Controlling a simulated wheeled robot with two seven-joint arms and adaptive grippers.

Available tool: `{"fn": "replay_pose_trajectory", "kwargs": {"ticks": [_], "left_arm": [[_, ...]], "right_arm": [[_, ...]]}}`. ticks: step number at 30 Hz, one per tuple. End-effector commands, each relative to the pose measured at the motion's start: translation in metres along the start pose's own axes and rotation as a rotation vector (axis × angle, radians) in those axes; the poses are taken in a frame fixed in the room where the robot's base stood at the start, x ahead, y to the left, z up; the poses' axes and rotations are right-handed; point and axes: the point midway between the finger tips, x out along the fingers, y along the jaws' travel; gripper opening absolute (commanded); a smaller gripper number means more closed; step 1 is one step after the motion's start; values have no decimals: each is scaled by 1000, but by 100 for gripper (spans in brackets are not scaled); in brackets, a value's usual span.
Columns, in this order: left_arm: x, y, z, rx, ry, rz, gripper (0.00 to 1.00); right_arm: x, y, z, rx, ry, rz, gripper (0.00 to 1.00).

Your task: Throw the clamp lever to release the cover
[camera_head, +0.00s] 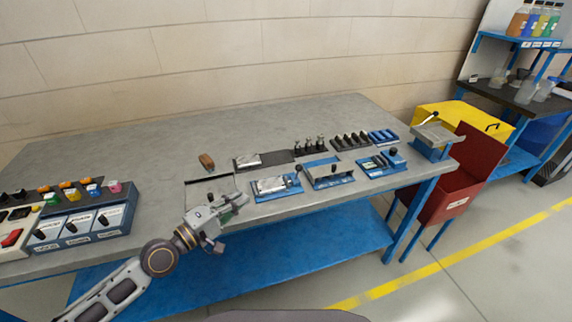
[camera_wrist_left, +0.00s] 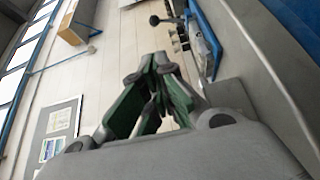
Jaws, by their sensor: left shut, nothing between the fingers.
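A blue fixture (camera_head: 257,198) with a silver plate-like cover (camera_head: 270,184) sits near the table's front edge. A small dark knob (camera_head: 298,169) stands at its right end; I cannot tell for sure that it is the clamp lever. My left gripper (camera_head: 238,199) is just left of this fixture, over the front edge, apart from it. In the left wrist view my green-padded fingers (camera_wrist_left: 159,62) are shut and empty. A dark knob on a rod (camera_wrist_left: 155,20) sticks out from a blue-edged fixture (camera_wrist_left: 207,38) beyond them. My right gripper is out of view.
More blue fixtures (camera_head: 328,183) stand to the right, with dark trays behind. A blue switch box (camera_head: 80,233) is at the left. The grey table (camera_head: 130,150) is clear at the back. A red bin (camera_head: 462,180) stands at the right.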

Motion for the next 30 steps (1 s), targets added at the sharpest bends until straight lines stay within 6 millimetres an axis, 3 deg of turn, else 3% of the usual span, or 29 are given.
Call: {"fn": "replay_pose_trajectory", "kwargs": {"ticks": [30], "left_arm": [[61,1,0,0,1,1,0]], "right_arm": [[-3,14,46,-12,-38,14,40]]}}
